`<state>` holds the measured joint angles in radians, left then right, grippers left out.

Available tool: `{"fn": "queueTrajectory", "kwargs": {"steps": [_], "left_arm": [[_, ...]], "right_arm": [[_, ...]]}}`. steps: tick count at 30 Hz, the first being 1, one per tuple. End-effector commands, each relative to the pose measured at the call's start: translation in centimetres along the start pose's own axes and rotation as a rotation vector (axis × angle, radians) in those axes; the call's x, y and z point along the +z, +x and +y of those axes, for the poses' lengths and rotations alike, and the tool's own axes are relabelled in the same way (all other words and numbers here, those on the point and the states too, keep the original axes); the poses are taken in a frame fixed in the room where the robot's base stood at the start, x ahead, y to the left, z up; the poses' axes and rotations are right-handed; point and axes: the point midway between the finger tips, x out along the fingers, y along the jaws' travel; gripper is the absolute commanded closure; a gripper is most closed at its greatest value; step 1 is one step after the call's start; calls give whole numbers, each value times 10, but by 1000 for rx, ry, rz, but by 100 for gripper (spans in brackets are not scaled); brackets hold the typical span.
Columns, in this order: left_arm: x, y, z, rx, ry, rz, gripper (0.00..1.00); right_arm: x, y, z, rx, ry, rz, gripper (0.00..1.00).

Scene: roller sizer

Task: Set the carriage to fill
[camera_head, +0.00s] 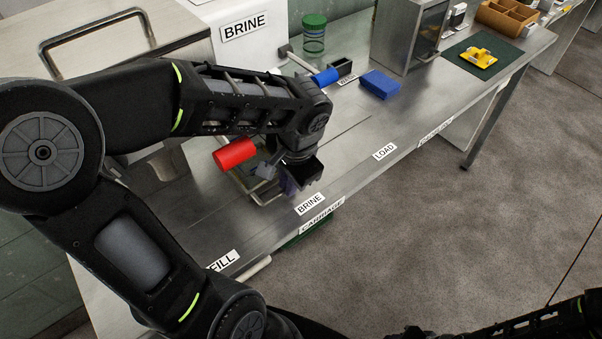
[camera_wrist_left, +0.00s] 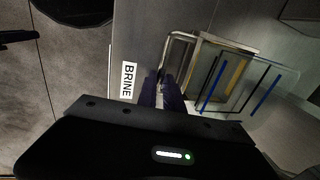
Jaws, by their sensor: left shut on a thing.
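The carriage (camera_wrist_left: 205,37) is a metal frame with a clear panel bearing blue lines in the left wrist view. In the head view its frame (camera_head: 262,198) shows partly, behind my left arm. It stands by the BRINE label (camera_head: 310,204) on the bench edge. The FILL label (camera_head: 222,260) is further down and left, and the LOAD label (camera_head: 385,151) is up and right. My left gripper (camera_head: 288,185) points down at the carriage's near side. In the left wrist view its fingers (camera_wrist_left: 169,90) are closed at the frame's end; the gripped part is mostly hidden.
A red cylinder (camera_head: 234,153) is just left of my left gripper. A blue cylinder (camera_head: 325,77) and a blue block (camera_head: 380,84) lie further back. A white BRINE housing (camera_head: 244,45) stands behind. The bench between the BRINE and LOAD labels looks clear.

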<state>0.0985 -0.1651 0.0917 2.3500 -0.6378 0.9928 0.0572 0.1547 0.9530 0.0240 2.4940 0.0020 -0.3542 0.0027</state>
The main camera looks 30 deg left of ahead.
Motion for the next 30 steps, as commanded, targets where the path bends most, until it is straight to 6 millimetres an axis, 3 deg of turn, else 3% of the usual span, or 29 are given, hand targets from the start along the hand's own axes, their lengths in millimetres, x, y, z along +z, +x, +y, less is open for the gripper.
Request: {"fn": "queueTrajectory", "kwargs": {"steps": [8,9,16,25,30], "left_arm": [[1,-1,-1,-1,0,3,100],[1,-1,0,-1,0,3,87],[1,-1,0,-1,0,3,68],[1,-2,0,-1,0,3,67],[0,-17,-1,-3,-1,7,67]], "right_arm": [[0,0,0,0,0,0,64],[0,0,0,0,0,0,64],[0,0,0,0,0,0,64],[0,0,0,0,0,0,64],[0,0,0,0,0,0,64]]}}
